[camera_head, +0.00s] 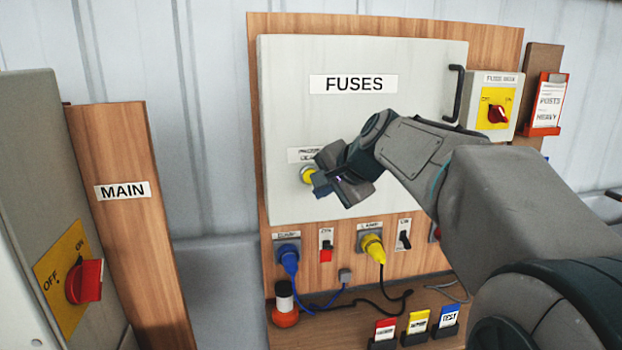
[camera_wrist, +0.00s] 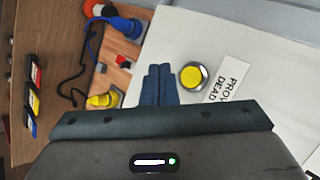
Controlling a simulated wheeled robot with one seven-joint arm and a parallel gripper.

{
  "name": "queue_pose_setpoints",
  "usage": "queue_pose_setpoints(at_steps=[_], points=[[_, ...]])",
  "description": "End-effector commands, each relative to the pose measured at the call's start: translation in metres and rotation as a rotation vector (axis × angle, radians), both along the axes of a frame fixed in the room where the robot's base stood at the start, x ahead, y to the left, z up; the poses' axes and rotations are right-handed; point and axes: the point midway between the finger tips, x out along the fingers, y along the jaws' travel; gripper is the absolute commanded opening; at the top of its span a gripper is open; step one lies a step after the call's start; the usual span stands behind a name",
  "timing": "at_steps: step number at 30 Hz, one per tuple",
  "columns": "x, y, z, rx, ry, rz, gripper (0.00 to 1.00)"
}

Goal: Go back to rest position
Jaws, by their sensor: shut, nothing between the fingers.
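My gripper (camera_head: 322,188) is in front of the lower left part of the white fuse box door (camera_head: 400,130). In the wrist view its two blue fingers (camera_wrist: 159,85) are together with nothing between them. A round yellow button (camera_head: 307,174) on the door is partly behind the gripper. In the wrist view the yellow button (camera_wrist: 192,76) is just right of the fingertips, beside a label reading "PROV... DEAD" (camera_wrist: 228,78). I cannot tell whether the fingers touch the door. My arm reaches in from the lower right.
The door handle (camera_head: 455,93) and a red rotary switch (camera_head: 497,114) are at the upper right. Below the door are a blue plug (camera_head: 288,254), a yellow plug (camera_head: 373,247) and black cable. The MAIN panel (camera_head: 124,215) with a red switch (camera_head: 86,281) stands at left.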

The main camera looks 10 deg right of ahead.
Motion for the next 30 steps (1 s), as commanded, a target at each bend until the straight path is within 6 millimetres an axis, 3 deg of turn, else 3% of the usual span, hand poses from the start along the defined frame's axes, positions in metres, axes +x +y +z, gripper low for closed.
queue_pose_setpoints(at_steps=[10,14,17,24,30], points=[[-0.001,0.0,-0.001,-0.001,0.001,0.002,0.0],[-0.017,0.004,-0.013,-0.053,0.02,0.043,0.0],[-0.051,0.011,-0.04,-0.157,0.061,0.132,0.0],[-0.167,0.019,-0.131,-0.516,0.194,0.474,0.0],[-0.237,0.011,-0.186,-0.73,0.279,0.707,0.0]])
